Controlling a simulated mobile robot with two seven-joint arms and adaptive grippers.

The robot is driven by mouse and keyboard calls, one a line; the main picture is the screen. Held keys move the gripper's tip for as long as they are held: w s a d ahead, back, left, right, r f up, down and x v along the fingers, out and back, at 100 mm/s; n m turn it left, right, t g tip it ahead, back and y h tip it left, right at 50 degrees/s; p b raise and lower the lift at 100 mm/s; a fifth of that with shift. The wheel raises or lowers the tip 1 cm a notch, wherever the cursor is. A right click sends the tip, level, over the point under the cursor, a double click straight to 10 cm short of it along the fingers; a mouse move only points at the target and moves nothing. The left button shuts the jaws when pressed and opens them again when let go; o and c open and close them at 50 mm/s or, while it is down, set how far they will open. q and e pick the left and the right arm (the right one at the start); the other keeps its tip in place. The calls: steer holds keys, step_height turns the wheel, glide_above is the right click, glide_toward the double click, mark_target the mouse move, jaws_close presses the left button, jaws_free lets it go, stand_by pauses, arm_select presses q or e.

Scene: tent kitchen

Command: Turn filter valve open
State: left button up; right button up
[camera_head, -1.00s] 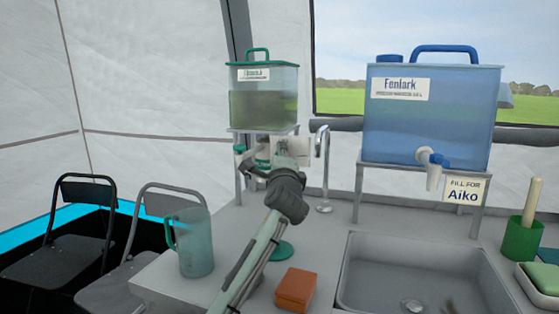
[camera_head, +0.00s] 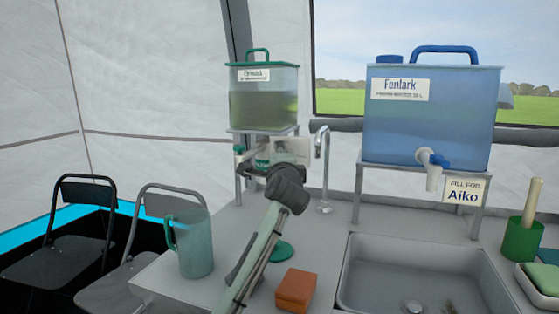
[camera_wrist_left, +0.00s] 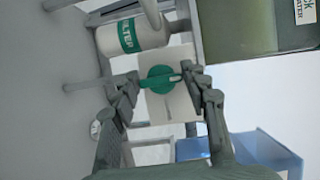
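The filter valve is a green round knob with a short lever (camera_wrist_left: 160,79) on a white plate (camera_wrist_left: 172,108) in the left wrist view. The plate also shows under the green-lidded tank in the head view (camera_head: 292,151). The white filter canister with a green label (camera_wrist_left: 130,36) is beside the plate. My left gripper (camera_wrist_left: 165,93) is open, with one finger on each side of the knob; the lever points toward one finger. I cannot tell whether they touch. In the head view my left wrist partly hides the gripper. My right gripper is not in view.
The green-lidded tank (camera_head: 263,105) stands on a metal frame beside a thin tap (camera_head: 322,170). A blue tank (camera_head: 430,115) stands to the right above the sink (camera_head: 385,265). A teal jug (camera_head: 193,243), an orange block (camera_head: 295,290) and a green disc (camera_head: 281,250) are near my left arm.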

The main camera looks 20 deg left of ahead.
arm_select(q)
steer(key=o, duration=0.3)
steer(key=v, duration=1.2)
